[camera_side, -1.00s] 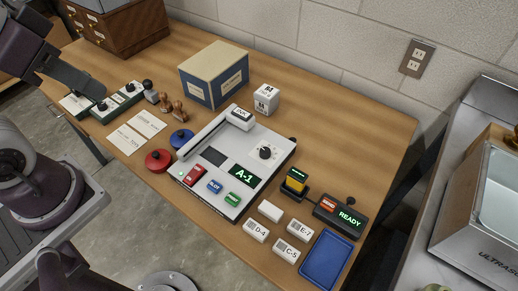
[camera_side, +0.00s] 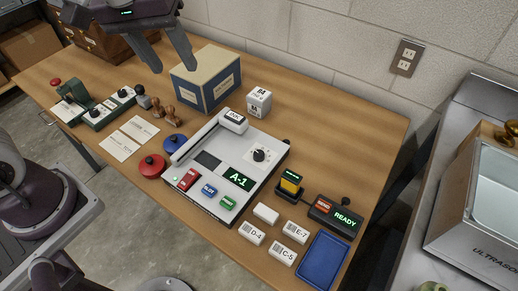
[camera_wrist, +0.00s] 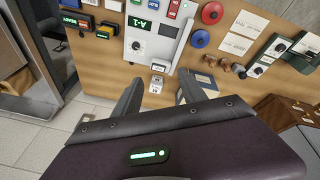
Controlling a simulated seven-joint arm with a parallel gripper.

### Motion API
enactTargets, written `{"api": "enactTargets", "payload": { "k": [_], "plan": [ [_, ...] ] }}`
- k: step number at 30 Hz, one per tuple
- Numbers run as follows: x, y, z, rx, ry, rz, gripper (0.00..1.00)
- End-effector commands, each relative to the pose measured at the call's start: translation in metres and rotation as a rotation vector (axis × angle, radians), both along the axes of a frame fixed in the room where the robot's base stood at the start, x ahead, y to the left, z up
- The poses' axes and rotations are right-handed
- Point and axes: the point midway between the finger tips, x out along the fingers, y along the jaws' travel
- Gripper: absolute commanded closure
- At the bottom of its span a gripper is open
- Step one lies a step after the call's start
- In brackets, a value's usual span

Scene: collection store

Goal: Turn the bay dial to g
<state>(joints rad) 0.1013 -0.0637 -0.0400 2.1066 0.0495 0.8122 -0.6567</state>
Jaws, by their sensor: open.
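The grey console (camera_side: 212,195) lies mid-table with a green display (camera_side: 238,179) reading A-1. A black dial (camera_side: 260,155) on a white plate sits at its upper right; I take it for the bay dial. Its markings are too small to read. The dial also shows in the wrist view (camera_wrist: 136,46). My gripper (camera_side: 174,68) is open and empty, in the air near the cardboard box, behind and left of the dial. In the wrist view its fingers (camera_wrist: 161,76) point toward the console, apart from the dial.
The box (camera_side: 206,78) and a white cube (camera_side: 258,102) stand behind the console. Red (camera_side: 151,167) and blue (camera_side: 174,143) round knobs lie to its left. A yellow-topped block (camera_side: 290,184), labelled tiles and a blue tray (camera_side: 322,262) lie to its right.

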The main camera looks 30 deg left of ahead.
Motion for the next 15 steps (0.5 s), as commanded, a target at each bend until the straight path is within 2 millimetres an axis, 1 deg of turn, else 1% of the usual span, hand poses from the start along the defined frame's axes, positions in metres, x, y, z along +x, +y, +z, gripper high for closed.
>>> {"api": "enactTargets", "payload": {
  "k": [1,2,3,5,6,8,9,10,12,15],
  "plan": [
    [0.027,-0.012,-0.023,-0.021,0.052,0.076,0.51],
    [0.043,-0.02,-0.037,-0.035,0.077,0.129,0.51],
    [0.062,-0.031,-0.059,-0.052,0.107,0.206,0.51],
    [0.085,-0.047,-0.095,-0.069,0.153,0.315,0.51],
    [0.097,-0.057,-0.121,-0.08,0.18,0.386,0.51],
    [0.11,-0.071,-0.157,-0.089,0.216,0.481,0.51],
    [0.115,-0.078,-0.179,-0.093,0.234,0.536,0.51],
    [0.118,-0.083,-0.193,-0.095,0.246,0.57,0.51],
    [0.121,-0.091,-0.218,-0.096,0.265,0.634,0.51],
    [0.123,-0.096,-0.237,-0.098,0.277,0.681,0.51]
  ]
}}
